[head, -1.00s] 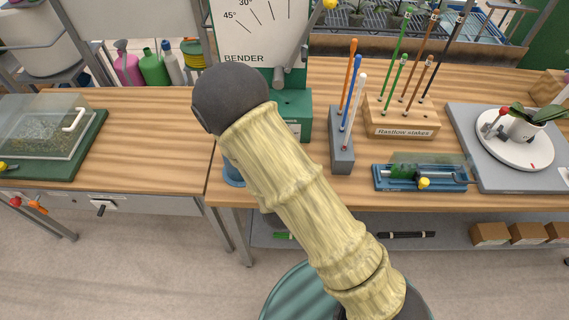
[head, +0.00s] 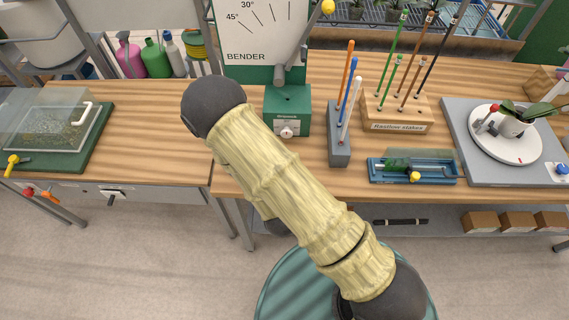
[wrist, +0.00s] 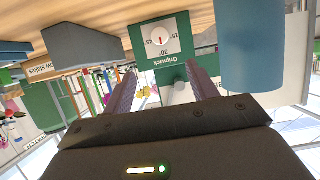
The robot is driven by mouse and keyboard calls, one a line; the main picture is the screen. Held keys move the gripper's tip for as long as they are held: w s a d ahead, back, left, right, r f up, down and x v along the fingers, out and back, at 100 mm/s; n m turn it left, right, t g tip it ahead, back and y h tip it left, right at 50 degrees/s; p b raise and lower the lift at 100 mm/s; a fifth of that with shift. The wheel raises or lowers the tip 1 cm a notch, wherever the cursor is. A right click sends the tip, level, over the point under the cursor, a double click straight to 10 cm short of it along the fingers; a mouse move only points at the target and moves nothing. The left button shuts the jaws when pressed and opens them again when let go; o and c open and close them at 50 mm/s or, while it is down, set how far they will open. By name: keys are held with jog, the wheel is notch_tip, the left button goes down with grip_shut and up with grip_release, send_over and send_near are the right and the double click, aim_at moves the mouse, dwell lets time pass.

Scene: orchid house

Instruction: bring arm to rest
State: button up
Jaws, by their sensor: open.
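My arm, in a pale bamboo-like cover, crosses the middle of the head view. Its end is hidden there behind the arm itself. In the wrist view my gripper (wrist: 162,90) shows two fingers spread apart with nothing between them. Beyond the fingers stands a green device with a dial (wrist: 160,40), seen upside down. In the head view this green bender (head: 288,110) stands on the bench, below its angle board (head: 255,30). A blue cylinder (wrist: 250,50) is close by, to the right of the fingers in the wrist view.
On the wooden bench (head: 330,185) stand a grey holder (head: 340,147) with rods, a stake block (head: 397,115), a blue fixture (head: 412,172) and a turntable (head: 503,140) with a potted plant. A clear-lidded box (head: 45,125) is at left.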

jog(key=shift+r, duration=0.1)
jog(key=s+d+r+g, duration=0.4)
jog(key=d+r+g, duration=0.1)
jog(key=d+r, duration=0.3)
jog(key=s+d+r+g, duration=0.3)
jog(key=d+r+g, duration=0.2)
jog(key=d+r, duration=0.4)
jog(key=shift+s+g, duration=0.35)
jog(key=shift+g, duration=0.05)
